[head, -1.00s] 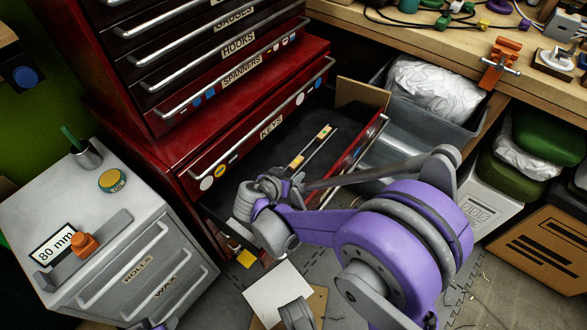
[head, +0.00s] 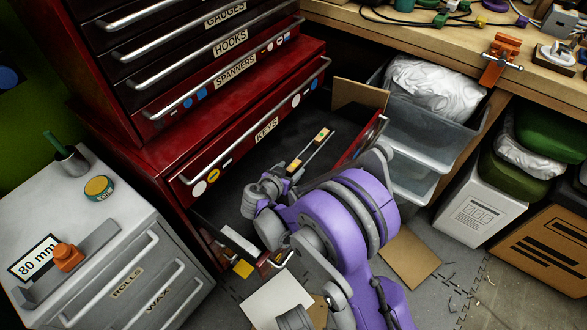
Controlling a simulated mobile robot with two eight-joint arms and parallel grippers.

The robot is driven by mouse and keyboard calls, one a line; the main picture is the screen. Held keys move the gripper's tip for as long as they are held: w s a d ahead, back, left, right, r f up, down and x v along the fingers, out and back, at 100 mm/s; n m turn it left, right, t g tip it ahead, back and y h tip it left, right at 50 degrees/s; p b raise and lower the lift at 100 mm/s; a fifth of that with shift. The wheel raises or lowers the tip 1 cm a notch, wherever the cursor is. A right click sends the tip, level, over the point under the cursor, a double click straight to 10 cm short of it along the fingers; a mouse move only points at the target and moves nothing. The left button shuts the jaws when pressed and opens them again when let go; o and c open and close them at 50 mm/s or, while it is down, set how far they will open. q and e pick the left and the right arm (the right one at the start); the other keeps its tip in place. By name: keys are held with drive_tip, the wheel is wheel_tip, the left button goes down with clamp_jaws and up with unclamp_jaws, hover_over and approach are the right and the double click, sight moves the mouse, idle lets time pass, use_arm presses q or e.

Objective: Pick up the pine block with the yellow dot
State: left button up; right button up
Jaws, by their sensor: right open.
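I cannot make out the pine block with the yellow dot for certain. A narrow pale bar with small yellow, green and orange marks (head: 310,150) lies in the dark open drawer (head: 262,158); whether it includes the block is too small to tell. My right gripper (head: 266,192) is over the left part of this drawer, just left of and below the bar. It is open, and I see nothing held in it. Its fingertips and the drawer floor beneath are largely hidden by my wrist and purple arm. My left gripper is not in view.
The red cabinet (head: 170,165) rises behind the drawer. A grey cabinet (head: 125,235) stands left. Grey bins (head: 430,125) and a workbench (head: 440,28) are at right. A brown card (head: 408,258) and a white sheet (head: 275,300) lie on the floor.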

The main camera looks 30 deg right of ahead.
sight(294, 168)
drive_tip(key=x, duration=0.2)
drive_tip(key=shift+w+d+f, duration=0.15)
drive_tip(key=shift+d+f, duration=0.05)
drive_tip(key=shift+f, duration=0.05)
clamp_jaws()
drive_tip(key=shift+r, duration=0.1)
